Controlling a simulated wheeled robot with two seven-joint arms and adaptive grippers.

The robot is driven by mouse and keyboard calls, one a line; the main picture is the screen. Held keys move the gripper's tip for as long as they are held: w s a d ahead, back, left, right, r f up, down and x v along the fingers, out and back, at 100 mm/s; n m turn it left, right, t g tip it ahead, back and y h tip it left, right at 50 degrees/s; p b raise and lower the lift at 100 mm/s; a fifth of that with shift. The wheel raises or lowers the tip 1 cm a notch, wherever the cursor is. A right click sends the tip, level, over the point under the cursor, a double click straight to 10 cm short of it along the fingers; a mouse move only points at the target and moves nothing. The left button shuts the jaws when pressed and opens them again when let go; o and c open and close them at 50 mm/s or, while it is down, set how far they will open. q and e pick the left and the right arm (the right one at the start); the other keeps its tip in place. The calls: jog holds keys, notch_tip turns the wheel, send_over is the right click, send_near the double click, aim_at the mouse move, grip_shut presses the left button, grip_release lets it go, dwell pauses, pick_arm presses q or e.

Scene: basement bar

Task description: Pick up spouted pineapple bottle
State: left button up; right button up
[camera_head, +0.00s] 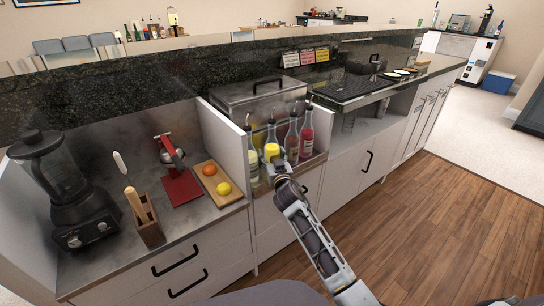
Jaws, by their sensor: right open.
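Several spouted glass bottles stand upright in a row in a bottle well at the front of the bar. The one with bright yellow contents, likely the pineapple bottle (271,134), stands between a pale bottle (251,160) on the left and a dark reddish bottle (291,138) on the right. My right gripper (274,163) is open, right in front of the yellow bottle's lower part, and hides some of it. I cannot tell whether the fingers touch it. My left gripper is out of view.
A red bottle (306,136) stands at the right end of the row. A white divider (226,142) borders the well on the left, and a steel bin (258,95) stands behind. A cutting board (218,184) with fruit and a blender (60,190) are to the left. The wooden floor (440,220) is clear.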

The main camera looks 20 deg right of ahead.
aim_at(273, 135)
jog(key=shift+c, duration=0.3)
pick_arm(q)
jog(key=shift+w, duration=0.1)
pick_arm(e)
jog(key=shift+r, duration=0.1)
jog(key=c, duration=1.1)
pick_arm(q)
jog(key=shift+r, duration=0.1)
pick_arm(e)
jog(key=shift+r, duration=0.1)
jog(key=shift+c, duration=0.2)
jog(key=shift+r+p, duration=0.45)
jog(key=shift+r, duration=0.3)
notch_tip(273, 135, up, 7)
jog(key=p, duration=0.3)
jog(key=shift+f, duration=0.1)
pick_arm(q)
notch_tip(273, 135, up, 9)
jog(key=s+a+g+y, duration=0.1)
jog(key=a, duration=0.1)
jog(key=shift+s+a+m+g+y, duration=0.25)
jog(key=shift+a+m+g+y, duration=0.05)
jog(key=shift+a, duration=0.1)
pick_arm(e)
jog(key=shift+r, duration=0.75)
